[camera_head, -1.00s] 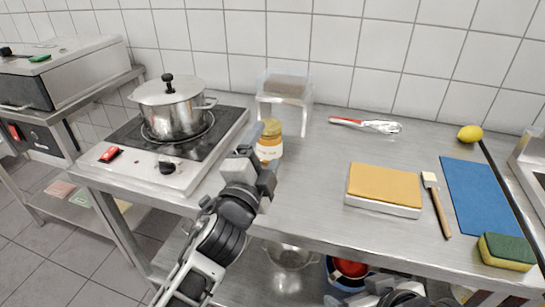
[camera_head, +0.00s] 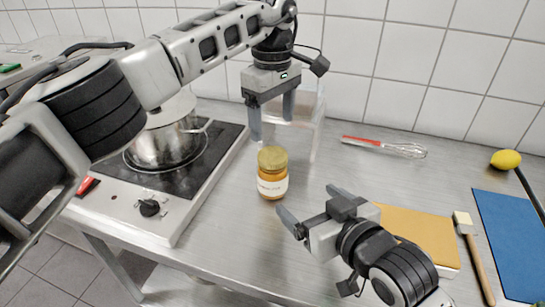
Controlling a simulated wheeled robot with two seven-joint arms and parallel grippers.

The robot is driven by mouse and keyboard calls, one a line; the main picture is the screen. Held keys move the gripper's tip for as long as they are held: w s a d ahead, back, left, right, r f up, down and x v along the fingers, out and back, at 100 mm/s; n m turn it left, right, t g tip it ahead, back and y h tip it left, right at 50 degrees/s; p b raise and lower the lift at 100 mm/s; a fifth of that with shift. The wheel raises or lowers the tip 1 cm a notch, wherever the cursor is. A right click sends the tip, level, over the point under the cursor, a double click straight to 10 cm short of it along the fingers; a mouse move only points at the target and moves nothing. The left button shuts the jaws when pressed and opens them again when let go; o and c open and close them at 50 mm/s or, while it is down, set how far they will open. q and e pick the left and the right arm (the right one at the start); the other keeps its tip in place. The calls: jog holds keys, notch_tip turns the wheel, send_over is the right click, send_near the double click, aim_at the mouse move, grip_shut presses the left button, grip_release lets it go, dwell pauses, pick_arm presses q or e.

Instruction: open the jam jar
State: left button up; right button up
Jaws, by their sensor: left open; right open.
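The jam jar (camera_head: 272,184) stands upright on the steel counter, with a gold lid (camera_head: 272,158) on top and a pale label on its side. My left gripper (camera_head: 271,126) is open and points down above and a little behind the jar, its fingers apart. My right gripper (camera_head: 312,204) is open at the jar's lower right, its two fingers pointing left toward the jar. Neither gripper appears to hold anything. Whether any fingertip touches the jar is hard to tell.
A hob (camera_head: 128,209) with a steel pot (camera_head: 160,148) stands left, partly behind my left arm. A clear container (camera_head: 312,130) is behind the jar. A whisk (camera_head: 385,147), yellow-topped block (camera_head: 425,230), brush (camera_head: 470,245), blue mat (camera_head: 512,230) and lemon (camera_head: 506,160) lie right.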

aim_at(277, 175)
pick_arm(q)
jog(key=shift+w+r, duration=0.2)
jog(key=shift+w, duration=0.15)
jog(key=shift+s+r, duration=0.2)
jog(key=shift+s, duration=0.25)
pick_arm(e)
jog(key=x, duration=1.5)
jog(key=shift+w+a+r, duration=0.2)
jog(key=shift+w, duration=0.15)
grip_shut()
pick_arm(q)
jog(key=n, duration=0.4)
jog(key=shift+f, duration=0.35)
notch_tip(277, 175, down, 7)
jog(key=shift+f, duration=0.2)
